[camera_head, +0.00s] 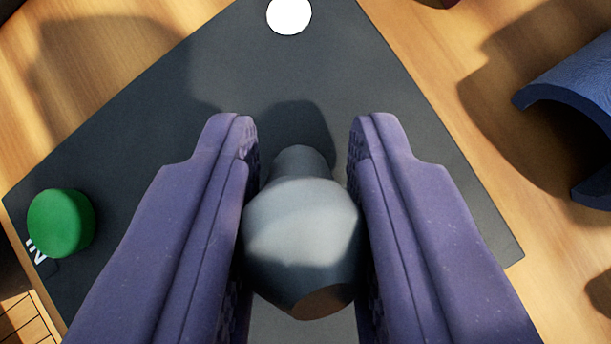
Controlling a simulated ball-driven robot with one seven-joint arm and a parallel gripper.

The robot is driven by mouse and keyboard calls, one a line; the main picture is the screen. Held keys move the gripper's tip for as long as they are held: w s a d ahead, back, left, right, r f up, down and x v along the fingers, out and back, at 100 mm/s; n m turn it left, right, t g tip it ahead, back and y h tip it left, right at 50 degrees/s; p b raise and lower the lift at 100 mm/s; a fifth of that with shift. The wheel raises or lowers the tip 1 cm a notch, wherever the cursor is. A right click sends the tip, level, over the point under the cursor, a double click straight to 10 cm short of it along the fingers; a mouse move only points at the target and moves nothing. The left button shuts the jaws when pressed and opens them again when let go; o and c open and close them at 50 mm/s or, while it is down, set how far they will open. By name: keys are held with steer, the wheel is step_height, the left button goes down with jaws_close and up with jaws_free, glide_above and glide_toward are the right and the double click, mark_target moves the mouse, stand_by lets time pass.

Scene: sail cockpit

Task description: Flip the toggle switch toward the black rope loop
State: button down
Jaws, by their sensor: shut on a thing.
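The toggle switch (303,235) has a grey lever with a wide, rounded head, standing on a dark panel (240,70). It shows in the lower middle of the view, between the two purple fingers of my gripper (304,190). My gripper is shut on the lever's head, with one finger against each side. The lever's narrower neck shows just beyond the head. Its base is mostly hidden by the head and the fingers. I cannot make out a black rope loop in this view.
A green round button (61,222) stands at the panel's left corner, beside partly hidden white lettering. A white round piece (289,15) is at the panel's top. A curved blue object (575,95) lies on the wooden surface (440,60) at the right. Wood around the panel is mostly clear.

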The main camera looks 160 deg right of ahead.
steer(key=shift+w+d+f+g+y+b, duration=0.25)
steer(key=shift+g+y+b, duration=0.25)
steer(key=shift+b, duration=0.6)
steer(key=shift+w+d+f+g+y+b, duration=0.15)
steer(key=shift+g+y+b, duration=0.35)
steer(key=shift+b, duration=0.55)
steer(key=c, duration=1)
jaws_free()
steer(key=shift+m, duration=0.3)
steer(key=shift+w+d+r, duration=0.1)
steer(key=shift+d+r, duration=0.05)
steer(key=shift+r, duration=0.05)
steer(key=p+v, duration=0.2)
steer(key=v, duration=0.4)
steer(key=shift+w+d+r, duration=0.15)
steer(key=shift+w+d, duration=0.1)
steer(key=shift+w+d+r, duration=0.1)
steer(key=shift+d, duration=0.15)
